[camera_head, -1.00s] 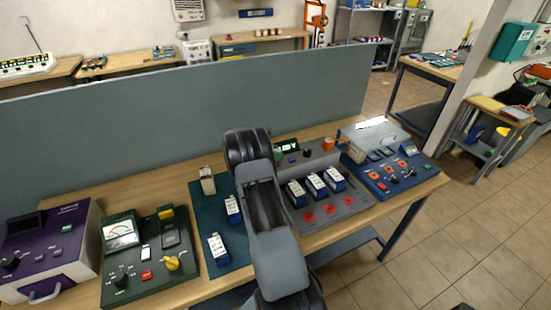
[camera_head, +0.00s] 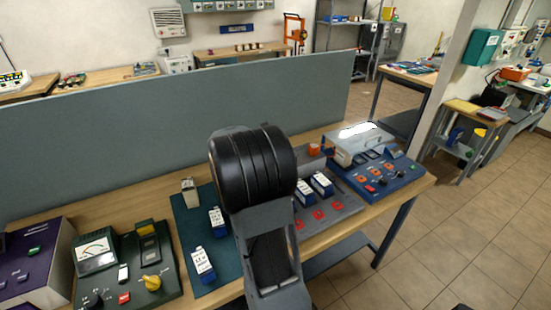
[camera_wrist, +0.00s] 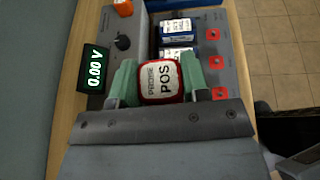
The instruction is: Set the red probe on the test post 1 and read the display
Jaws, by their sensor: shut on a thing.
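In the wrist view my gripper (camera_wrist: 160,76) has its two green fingers shut on the red probe (camera_wrist: 161,84), a red-rimmed block with a white label reading "PROBE POS". It is over the grey test unit (camera_wrist: 217,90), whose dark display (camera_wrist: 95,69) reads 0.00 V. Blue batteries (camera_wrist: 176,28) with white labels lie just beyond the probe, with red square pads (camera_wrist: 215,62) to their right. I cannot tell which part is test post 1, nor whether the probe touches anything. In the head view my arm hides the gripper, the probe and the display.
A dark knob (camera_wrist: 123,42) and an orange part (camera_wrist: 123,7) stand on the unit beyond the display. In the head view a blue device (camera_head: 383,180) is right of the unit; a green mat (camera_head: 190,222) with batteries and a green meter (camera_head: 130,262) are left. A grey partition (camera_head: 130,145) stands behind.

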